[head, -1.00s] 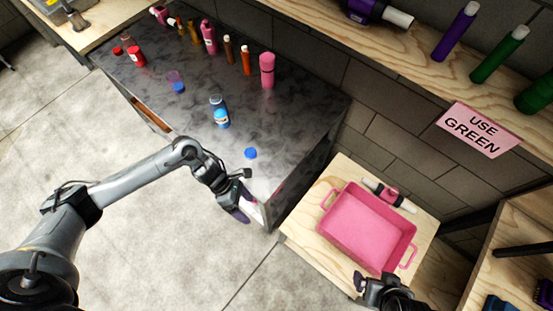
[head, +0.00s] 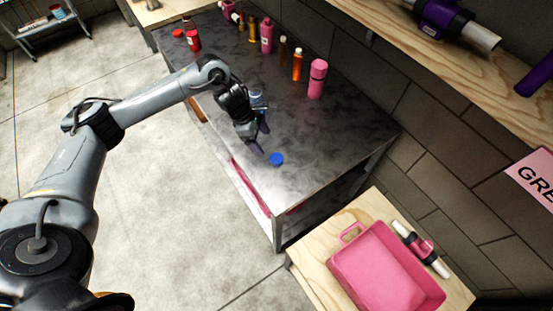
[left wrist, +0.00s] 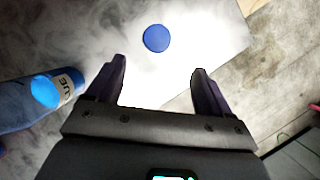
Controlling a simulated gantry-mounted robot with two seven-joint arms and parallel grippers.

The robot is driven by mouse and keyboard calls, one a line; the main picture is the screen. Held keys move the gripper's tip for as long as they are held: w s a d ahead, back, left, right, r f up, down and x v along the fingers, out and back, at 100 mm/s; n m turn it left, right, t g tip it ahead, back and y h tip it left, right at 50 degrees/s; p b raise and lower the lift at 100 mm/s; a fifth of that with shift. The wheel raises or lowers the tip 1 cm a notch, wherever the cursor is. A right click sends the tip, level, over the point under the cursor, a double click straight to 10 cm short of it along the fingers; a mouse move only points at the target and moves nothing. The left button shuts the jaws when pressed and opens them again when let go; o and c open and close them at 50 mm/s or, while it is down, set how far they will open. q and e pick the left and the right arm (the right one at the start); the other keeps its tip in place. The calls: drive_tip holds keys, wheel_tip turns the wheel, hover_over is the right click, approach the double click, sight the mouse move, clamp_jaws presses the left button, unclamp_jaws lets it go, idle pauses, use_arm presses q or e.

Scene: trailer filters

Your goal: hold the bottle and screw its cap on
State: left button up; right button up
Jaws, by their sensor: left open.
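A blue round cap (head: 277,159) lies on the dark grey table near its front end. It also shows in the left wrist view (left wrist: 156,38), beyond and between the fingertips. My left gripper (head: 262,138) is open and empty, above the table just behind the cap. Its two fingers show apart in the left wrist view (left wrist: 160,68). A blue bottle with a label (left wrist: 22,103) shows to the left of the fingers. In the head view the bottle (head: 258,99) is partly hidden behind my left gripper. My right gripper is out of view.
Red containers (head: 194,40) and pink and orange bottles stand toward the table's back, with a pink bottle (head: 316,80) by the wall edge. A pink tray (head: 347,270) sits on a wooden stand to the right. The table around the cap is clear.

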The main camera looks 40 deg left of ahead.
use_arm(q)
drive_tip(key=shift+f, duration=0.1)
hover_over(277, 158)
drive_tip(key=s+a, duration=0.2)
wheel_tip(277, 158, down, 4)
drive_tip(key=shift+a+f, duration=0.15)
drive_tip(key=shift+f, duration=0.4)
drive_tip(key=shift+w+x, duration=0.15)
drive_tip(key=shift+x, duration=1.15)
drive_tip(key=shift+w+x, duration=0.15)
drive_tip(key=shift+x, duration=1.15)
drive_tip(key=c, duration=1.1)
drive_tip(key=shift+r, duration=0.15)
